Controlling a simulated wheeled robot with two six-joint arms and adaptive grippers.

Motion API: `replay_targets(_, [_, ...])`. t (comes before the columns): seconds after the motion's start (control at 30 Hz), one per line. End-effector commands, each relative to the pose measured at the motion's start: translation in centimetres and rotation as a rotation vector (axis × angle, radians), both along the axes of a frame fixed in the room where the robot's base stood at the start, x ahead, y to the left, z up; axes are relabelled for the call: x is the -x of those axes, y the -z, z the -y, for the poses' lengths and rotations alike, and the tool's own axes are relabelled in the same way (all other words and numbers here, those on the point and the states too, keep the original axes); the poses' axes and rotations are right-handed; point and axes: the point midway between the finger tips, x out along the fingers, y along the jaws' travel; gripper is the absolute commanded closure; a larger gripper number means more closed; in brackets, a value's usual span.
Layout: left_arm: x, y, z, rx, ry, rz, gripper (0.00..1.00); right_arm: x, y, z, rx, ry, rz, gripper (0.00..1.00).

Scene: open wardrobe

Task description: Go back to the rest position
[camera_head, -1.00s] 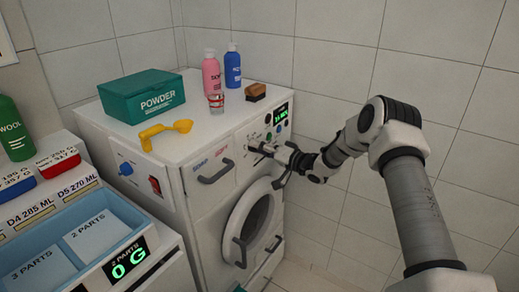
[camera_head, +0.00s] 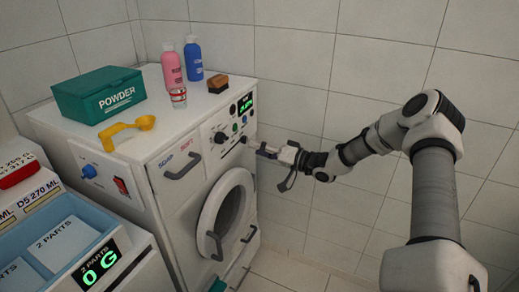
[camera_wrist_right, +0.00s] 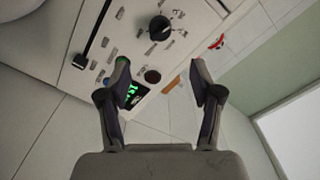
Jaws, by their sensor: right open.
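My right gripper (camera_head: 273,168) is open and empty. It is just right of the front control panel of the white washing machine (camera_head: 163,150), with its fingers pointing left toward the machine. In the right wrist view the two fingers (camera_wrist_right: 160,68) are spread apart, with nothing between them but the view of the panel behind. The panel (camera_wrist_right: 118,45) shows there with a black knob (camera_wrist_right: 160,27) and a green display (camera_wrist_right: 132,93). I cannot tell the exact gap between fingertips and panel. My left gripper is out of view.
On the machine stand a green powder box (camera_head: 100,100), yellow scoop (camera_head: 124,130), pink bottle (camera_head: 171,67), blue bottle (camera_head: 193,58), small red-and-white cup (camera_head: 178,97) and brown brush (camera_head: 218,84). A scale with a blue tray (camera_head: 95,209) is at lower left. Tiled wall (camera_head: 330,60) closes the back.

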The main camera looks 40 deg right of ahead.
Motion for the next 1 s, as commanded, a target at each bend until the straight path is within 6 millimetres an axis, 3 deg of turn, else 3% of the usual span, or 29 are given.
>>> replay_targets(0.53, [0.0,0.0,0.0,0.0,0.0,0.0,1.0,0.2,0.0,0.0,0.0,-0.002,-0.001,0.35])
replay_targets(0.67, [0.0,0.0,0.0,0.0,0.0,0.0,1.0,0.3,1.8,-0.7,0.017,-0.019,-0.04,0.35])
replay_targets(0.77, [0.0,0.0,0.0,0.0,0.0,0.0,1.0,0.0,4.9,-5.3,0.079,-0.12,-0.13,0.35])
replay_targets(0.87, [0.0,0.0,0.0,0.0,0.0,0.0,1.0,1.0,9.7,-12.4,0.08,-0.222,-0.285,0.35])
replay_targets(1.0, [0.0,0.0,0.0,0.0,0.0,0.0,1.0,5.6,17.6,-21.6,0.095,-0.275,-0.552,0.35])
